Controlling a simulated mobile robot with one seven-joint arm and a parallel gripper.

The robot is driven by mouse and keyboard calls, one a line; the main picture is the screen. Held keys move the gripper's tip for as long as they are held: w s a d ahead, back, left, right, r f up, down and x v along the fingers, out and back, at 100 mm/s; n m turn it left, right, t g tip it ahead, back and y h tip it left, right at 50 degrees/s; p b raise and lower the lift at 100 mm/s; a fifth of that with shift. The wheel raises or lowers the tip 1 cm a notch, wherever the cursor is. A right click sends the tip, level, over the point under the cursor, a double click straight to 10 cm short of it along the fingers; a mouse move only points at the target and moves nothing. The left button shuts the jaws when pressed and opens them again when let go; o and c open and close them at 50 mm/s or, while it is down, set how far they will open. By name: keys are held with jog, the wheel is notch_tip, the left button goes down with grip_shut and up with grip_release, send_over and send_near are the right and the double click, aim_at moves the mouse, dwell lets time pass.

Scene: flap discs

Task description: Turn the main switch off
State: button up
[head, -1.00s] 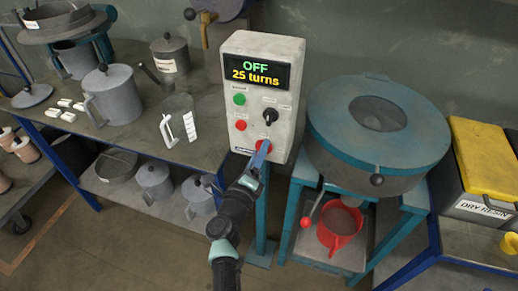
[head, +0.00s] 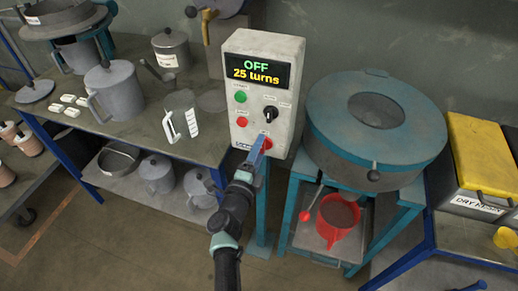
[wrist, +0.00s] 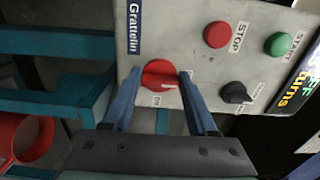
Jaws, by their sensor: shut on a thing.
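The main switch is a red rotary knob (head: 267,143) low on the front of a pale grey control box (head: 283,48). It also shows in the wrist view (wrist: 158,71), with a pale mark on its lower edge. My gripper (head: 261,149) reaches up to it from below. In the wrist view my gripper (wrist: 160,78) has one blue finger on each side of the knob and is shut on it. The fingers hide part of the knob in the head view. The box's display (head: 257,72) reads "OFF" and "25 turns".
A green START button (head: 240,97), a red STOP button (head: 242,121) and a black selector (head: 269,114) sit above the switch. A blue-lidded round machine (head: 375,115) stands close on the right. A bench (head: 120,140) with jugs stands on the left.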

jog(key=o, duration=1.4)
jog(key=shift+c, duration=0.2)
jog(key=p+v, duration=0.3)
jog(key=v, duration=1)
jog(key=shift+p, duration=0.35)
